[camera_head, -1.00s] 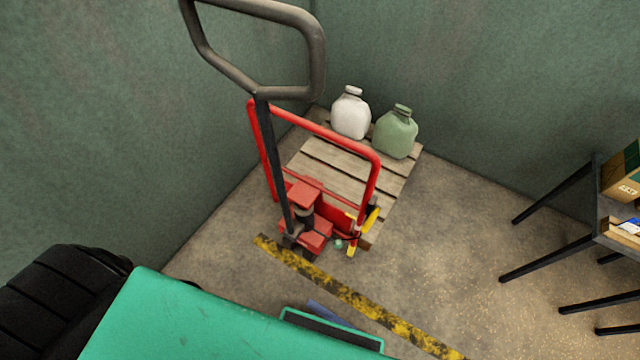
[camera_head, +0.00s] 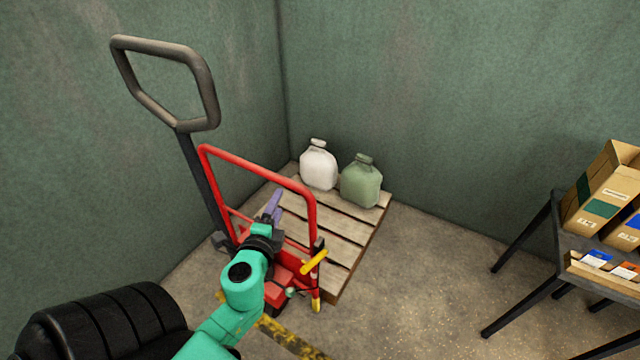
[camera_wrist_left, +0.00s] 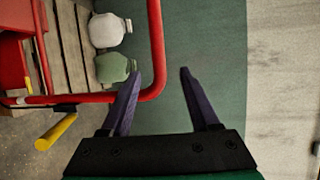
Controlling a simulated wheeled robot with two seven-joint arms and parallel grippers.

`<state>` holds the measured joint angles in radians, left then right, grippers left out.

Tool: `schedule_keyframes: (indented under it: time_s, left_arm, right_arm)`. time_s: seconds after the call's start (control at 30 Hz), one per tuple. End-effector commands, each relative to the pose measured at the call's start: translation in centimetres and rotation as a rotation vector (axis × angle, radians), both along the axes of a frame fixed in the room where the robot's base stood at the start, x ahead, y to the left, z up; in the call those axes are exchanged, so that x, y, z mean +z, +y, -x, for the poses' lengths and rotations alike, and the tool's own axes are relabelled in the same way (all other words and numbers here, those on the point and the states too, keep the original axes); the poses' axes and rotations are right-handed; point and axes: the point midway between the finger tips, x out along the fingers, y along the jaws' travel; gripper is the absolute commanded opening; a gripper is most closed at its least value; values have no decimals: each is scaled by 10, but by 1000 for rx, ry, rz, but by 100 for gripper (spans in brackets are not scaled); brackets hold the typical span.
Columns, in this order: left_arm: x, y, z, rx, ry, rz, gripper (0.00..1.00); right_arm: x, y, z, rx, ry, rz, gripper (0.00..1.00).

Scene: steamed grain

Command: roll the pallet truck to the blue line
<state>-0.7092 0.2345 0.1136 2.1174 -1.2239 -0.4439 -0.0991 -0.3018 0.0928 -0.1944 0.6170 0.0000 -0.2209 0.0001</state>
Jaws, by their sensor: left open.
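The pallet truck stands in the corner, with a red tube frame (camera_head: 312,215), a red base and a grey loop handle (camera_head: 205,85) on a dark, tilted bar. A wooden pallet (camera_head: 350,225) lies behind the frame. My left gripper (camera_head: 274,203) is open and empty, overlapping the frame's opening in the head view. In the left wrist view, the gripper (camera_wrist_left: 159,74) has its purple fingers apart, and the rounded corner of the red frame (camera_wrist_left: 154,40) shows between them; I cannot tell whether they touch. No blue line is visible. My right gripper is not in view.
A white jug (camera_head: 319,168) and a green jug (camera_head: 361,182) stand on the pallet. A worn yellow-black floor stripe (camera_head: 285,338) is partly hidden by my left arm. Green walls close the corner. A dark table (camera_head: 562,225) with boxes stands right; floor between is clear.

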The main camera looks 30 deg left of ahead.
Motion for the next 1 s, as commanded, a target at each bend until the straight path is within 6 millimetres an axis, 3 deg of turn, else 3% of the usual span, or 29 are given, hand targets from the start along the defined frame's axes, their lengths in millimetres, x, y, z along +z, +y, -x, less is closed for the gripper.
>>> schedule_keyframes:
  time_s: [0.23,0.53,0.7,0.93,1.0]
  left_arm:
    - [-5,20,-47,0,-3,0,62]
    - [-22,50,-113,0,-1,5,62]
    - [-26,57,-127,1,1,6,62]
    - [-26,57,-128,0,2,6,62]
    - [-26,57,-128,0,2,6,35]
  right_arm:
    - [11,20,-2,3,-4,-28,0]
    - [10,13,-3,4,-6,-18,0]
    - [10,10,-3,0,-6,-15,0]
    - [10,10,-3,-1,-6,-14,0]
    - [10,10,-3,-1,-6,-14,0]
